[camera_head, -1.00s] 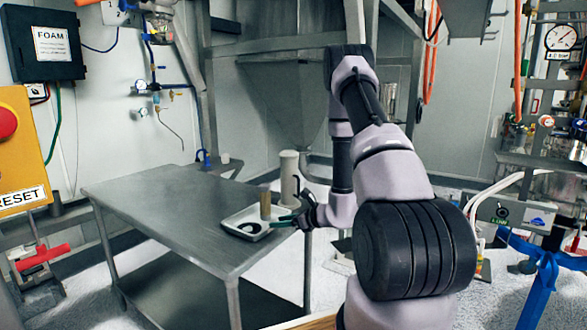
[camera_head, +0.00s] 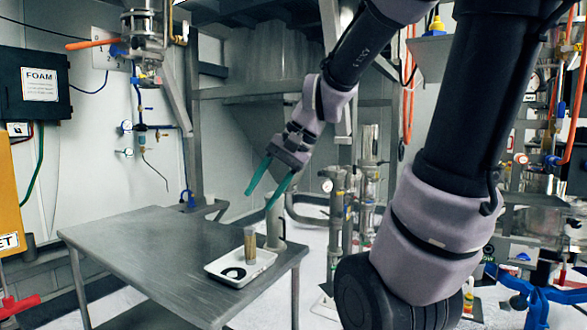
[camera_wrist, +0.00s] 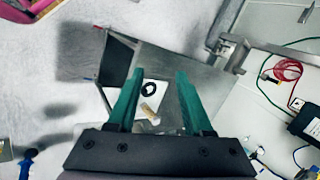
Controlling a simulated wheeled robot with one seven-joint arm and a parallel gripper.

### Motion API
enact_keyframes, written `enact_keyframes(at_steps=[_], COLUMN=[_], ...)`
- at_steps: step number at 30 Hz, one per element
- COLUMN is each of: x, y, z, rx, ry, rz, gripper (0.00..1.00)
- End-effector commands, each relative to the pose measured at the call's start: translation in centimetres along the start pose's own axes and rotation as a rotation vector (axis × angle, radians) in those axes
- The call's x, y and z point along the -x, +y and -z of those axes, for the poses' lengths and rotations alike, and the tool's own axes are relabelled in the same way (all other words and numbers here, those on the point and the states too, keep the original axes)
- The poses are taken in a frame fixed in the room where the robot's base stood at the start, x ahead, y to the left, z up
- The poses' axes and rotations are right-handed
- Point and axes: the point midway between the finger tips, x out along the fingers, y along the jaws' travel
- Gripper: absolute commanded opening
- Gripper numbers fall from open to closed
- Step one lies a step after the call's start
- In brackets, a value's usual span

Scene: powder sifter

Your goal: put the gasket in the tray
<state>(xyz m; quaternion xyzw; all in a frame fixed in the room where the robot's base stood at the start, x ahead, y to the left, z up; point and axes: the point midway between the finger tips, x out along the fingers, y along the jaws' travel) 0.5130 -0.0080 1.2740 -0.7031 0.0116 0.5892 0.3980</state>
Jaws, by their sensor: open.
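The gasket (camera_head: 233,273) is a black ring lying flat in the white tray (camera_head: 257,268), near its left front side. The tray sits on the metal table near its right front corner. In the wrist view the gasket (camera_wrist: 150,88) shows as a dark ring on the white tray (camera_wrist: 160,92), seen between the fingers from above. My gripper (camera_head: 262,196) has green fingers, is open and empty, and is held well above the table and tray. It also shows in the wrist view (camera_wrist: 154,95).
A tan-filled cylinder (camera_head: 250,245) stands upright in the tray beside the gasket. A pale tall cylinder (camera_head: 275,232) stands just behind the tray. The left part of the metal table (camera_head: 140,245) is clear. Pipes and valves (camera_head: 355,190) stand right of the table.

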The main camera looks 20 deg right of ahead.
Motion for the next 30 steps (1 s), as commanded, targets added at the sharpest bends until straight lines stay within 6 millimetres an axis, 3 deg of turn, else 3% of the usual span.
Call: enact_keyframes(at_steps=[3,10,30], x=[3.5,7.5,8.1], y=[1.1,2.4,2.6], z=[-0.7,-0.9,-0.8], rx=[0.171,0.345,0.367], ry=[0.159,0.352,0.379], rz=[-0.050,-0.110,-0.120], gripper=[0.51,0.51,0.51])
